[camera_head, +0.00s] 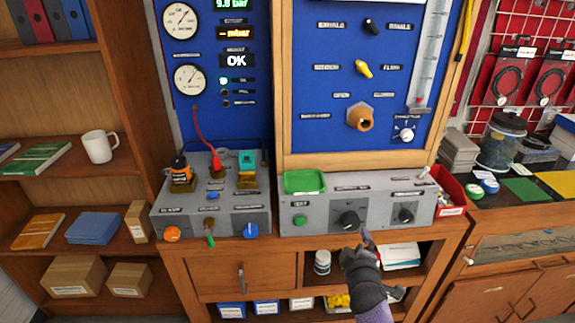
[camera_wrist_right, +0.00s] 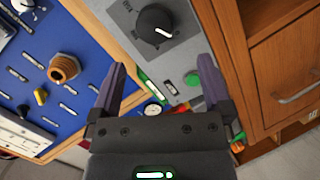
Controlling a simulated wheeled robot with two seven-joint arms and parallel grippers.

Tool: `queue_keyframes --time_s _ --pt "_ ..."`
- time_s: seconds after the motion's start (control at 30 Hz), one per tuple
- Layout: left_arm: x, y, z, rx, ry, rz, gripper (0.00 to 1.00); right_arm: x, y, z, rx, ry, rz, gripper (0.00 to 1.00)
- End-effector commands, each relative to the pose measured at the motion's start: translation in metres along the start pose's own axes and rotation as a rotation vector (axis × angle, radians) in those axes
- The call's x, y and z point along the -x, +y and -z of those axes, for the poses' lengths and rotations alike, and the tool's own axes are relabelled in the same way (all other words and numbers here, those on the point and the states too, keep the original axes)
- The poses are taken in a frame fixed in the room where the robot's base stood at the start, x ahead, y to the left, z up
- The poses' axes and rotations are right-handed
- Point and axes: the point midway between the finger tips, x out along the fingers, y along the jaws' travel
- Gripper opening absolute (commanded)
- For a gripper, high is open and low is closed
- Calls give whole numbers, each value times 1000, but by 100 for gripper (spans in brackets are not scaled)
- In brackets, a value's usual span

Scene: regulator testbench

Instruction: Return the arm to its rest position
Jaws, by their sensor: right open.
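My right gripper (camera_head: 375,262) is in front of the lower right of the grey control box (camera_head: 325,218). Its dark fingers are apart, with nothing between them. In the right wrist view the two fingers of the right gripper (camera_wrist_right: 157,50) are spread. A large black knob (camera_wrist_right: 155,22) on the box face shows beyond the fingertips, apart from them. The same black knob (camera_head: 349,220) shows in the head view just up and left of the gripper. My left gripper is not in view.
The wooden cabinet (camera_head: 250,272) with a drawer and open shelf is below the box. A blue panel (camera_head: 330,95) with valves stands above. A red bin (camera_head: 451,188) is at the box's right end. A second grey box (camera_head: 205,195) is left.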

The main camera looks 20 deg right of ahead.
Motion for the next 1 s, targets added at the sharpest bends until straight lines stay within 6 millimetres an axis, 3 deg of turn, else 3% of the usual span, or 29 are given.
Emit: queue_keyframes --time_s 0.07,0.17,0.2,0.3,0.4,0.5,0.6,0.7,1.0 --pt "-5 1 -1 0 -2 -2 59 6 -37 -11 -29 -10 79 100" --pt "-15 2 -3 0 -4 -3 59 32 -123 -39 -118 -57 274 100" --pt "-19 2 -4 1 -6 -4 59 50 -162 -54 -161 -92 363 100" --pt "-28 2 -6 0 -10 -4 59 106 -246 -97 -261 -212 568 100" --pt "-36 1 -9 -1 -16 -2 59 174 -312 -143 -345 -371 743 100" --pt "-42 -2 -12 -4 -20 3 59 243 -354 -184 -405 -538 867 100" --pt "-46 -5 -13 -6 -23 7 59 295 -374 -214 -439 -670 938 100" --pt "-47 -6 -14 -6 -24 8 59 323 -381 -229 -456 -744 969 100" --pt "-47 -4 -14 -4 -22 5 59 330 -382 -232 -462 -763 976 100"
